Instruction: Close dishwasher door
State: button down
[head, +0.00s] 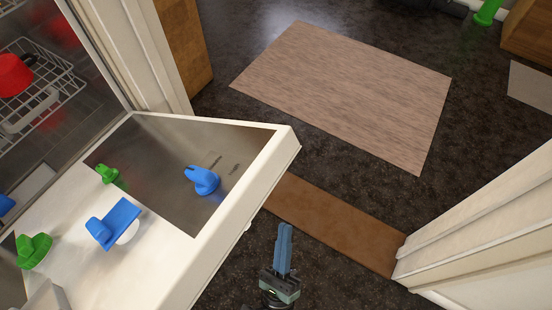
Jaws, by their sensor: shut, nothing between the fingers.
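The dishwasher door (252,185) is folded down open at the left of the head view. Its inner face is part bare metal and part white. Two blue pieces (203,181) and two green pieces (34,250) rest on it. The dishwasher's inside, with a wire rack (45,95), shows at the upper left. My gripper (284,245) is shut and empty. In the picture it lies to the right of the door's outer edge, over the dark floor. The head view does not show clearly how its height compares with the door's.
A red item (14,74) is in the rack. A wooden cabinet side (184,45) stands behind the door. A pale brown mat (345,90) and a brown strip (335,225) lie on the dark floor. A white panel (480,235) stands at the right.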

jog(key=s+a+r+p+x, duration=0.1)
jog(key=r+x, duration=0.1)
jog(key=x, duration=1)
jog(key=shift+a, duration=0.45)
jog(key=shift+s, duration=0.1)
